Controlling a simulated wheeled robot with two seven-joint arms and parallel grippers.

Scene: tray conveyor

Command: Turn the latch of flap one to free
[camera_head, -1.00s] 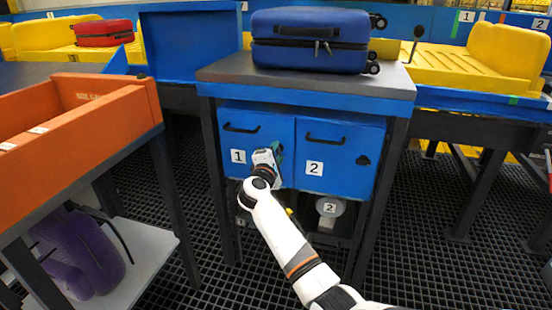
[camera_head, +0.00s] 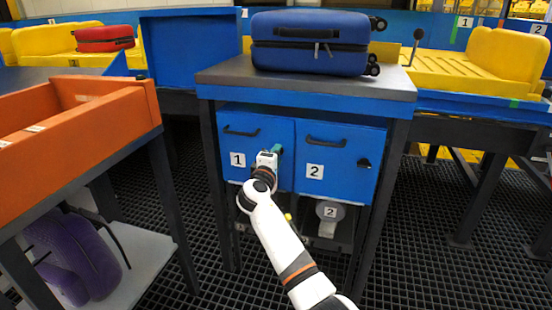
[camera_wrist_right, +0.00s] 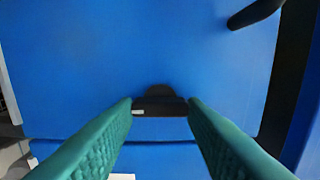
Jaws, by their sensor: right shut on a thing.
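Flap one (camera_head: 236,178) is a blue panel with a white number 1 label, closed on the front of the cabinet. My right gripper (camera_head: 276,149) is at its right part and hides its latch in the head view. In the right wrist view, the dark latch (camera_wrist_right: 160,104) lies crosswise between the green fingertips of the right gripper (camera_wrist_right: 160,108). The gripper is shut on it, a fingertip at each end. A small light mark shows at the latch's left end. My left gripper is out of view.
Flap two (camera_head: 338,180) is closed, with a dark latch (camera_head: 364,163) at its right. A blue suitcase (camera_head: 310,45) lies on the cabinet top. An orange tray (camera_head: 90,135) stands at the left. Floor space shows at the right.

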